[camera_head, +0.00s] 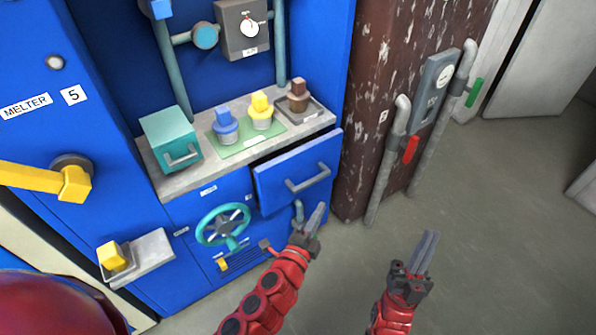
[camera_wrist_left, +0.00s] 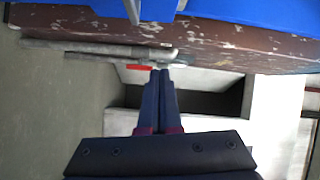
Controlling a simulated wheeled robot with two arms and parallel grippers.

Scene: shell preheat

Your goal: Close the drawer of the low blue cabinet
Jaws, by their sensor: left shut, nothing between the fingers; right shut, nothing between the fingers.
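The low blue cabinet (camera_head: 205,262) stands under a grey counter at the left. Its blue drawer (camera_head: 270,187) sticks out at the right, with a grey bar handle (camera_head: 307,178) on its front. My left gripper (camera_head: 316,215) is shut and empty, in front of and just below the drawer front, apart from the handle as far as I can tell. In the left wrist view its fingers (camera_wrist_left: 158,100) are together, with a blue surface (camera_wrist_left: 240,12) at the top edge. My right gripper (camera_head: 426,250) is shut and empty, over the floor at the right.
A teal valve wheel (camera_head: 224,226) is left of the drawer. The counter (camera_head: 179,183) holds a teal box (camera_head: 170,140) and several coloured blocks. A rusty brown column (camera_head: 372,90) with grey pipes and a red handle (camera_head: 411,149) stands right of the cabinet. The floor (camera_head: 490,200) is clear.

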